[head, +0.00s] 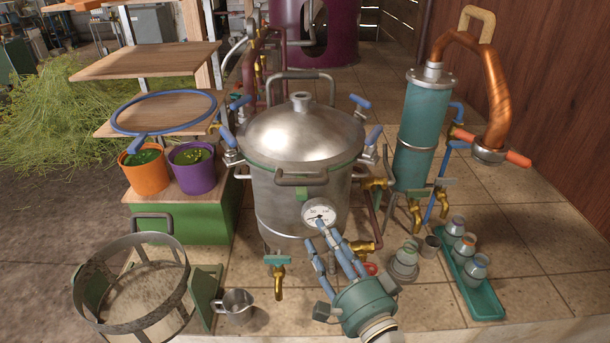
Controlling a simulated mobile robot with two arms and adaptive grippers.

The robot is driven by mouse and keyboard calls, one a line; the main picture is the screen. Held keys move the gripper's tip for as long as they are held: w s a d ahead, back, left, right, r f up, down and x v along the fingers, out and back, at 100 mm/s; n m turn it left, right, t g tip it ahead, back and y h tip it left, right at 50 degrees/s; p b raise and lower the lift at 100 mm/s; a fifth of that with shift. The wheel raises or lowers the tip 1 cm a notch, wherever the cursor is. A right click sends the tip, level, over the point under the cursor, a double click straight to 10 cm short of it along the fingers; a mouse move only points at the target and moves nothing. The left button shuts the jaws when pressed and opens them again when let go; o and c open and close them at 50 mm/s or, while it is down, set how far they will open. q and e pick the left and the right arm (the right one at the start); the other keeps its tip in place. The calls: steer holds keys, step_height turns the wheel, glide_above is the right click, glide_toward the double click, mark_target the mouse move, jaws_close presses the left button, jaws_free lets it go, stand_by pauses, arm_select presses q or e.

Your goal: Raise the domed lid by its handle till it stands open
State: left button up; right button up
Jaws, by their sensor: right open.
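The domed lid (300,132) is a dull steel dome with a short open neck on top. It lies down on the round steel still pot (285,212). A grey-brown bar handle (302,178) sticks out at the lid's front edge, above the pressure gauge (319,214). Blue-gripped clamps (227,137) stand around the rim; I cannot tell whether they bear on the lid. My right gripper (317,235), teal with blue fingers, is open and empty in front of the pot. Its fingertips show below the handle and overlap the gauge's lower edge. My left gripper is out of view.
A teal condenser column (420,125) with a copper pipe (490,80) stands right of the pot. A green tray (473,272) holds jars. At left are a wooden shelf (150,60), planters, a mesh basket (130,290) and a metal jug (235,305). Brass taps jut from the pot.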

steer(key=t, duration=0.1)
glide_toward(306, 185)
steer(key=f, duration=0.1)
steer(key=shift+m+y, duration=0.4)
steer(key=p+x, duration=0.1)
steer(key=x, duration=0.4)
steer(key=p+x, duration=0.1)
steer(key=x, duration=0.4)
steer(key=shift+w+d+r+p, duration=0.1)
steer(key=shift+w+p, duration=0.25)
steer(key=shift+p, duration=0.05)
steer(key=shift+w, duration=0.3)
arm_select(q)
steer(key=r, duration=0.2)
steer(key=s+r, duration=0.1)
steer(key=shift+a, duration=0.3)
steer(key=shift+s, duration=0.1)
arm_select(e)
steer(key=shift+c, duration=0.7)
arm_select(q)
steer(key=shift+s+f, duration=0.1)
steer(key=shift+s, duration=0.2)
arm_select(e)
jaws_close()
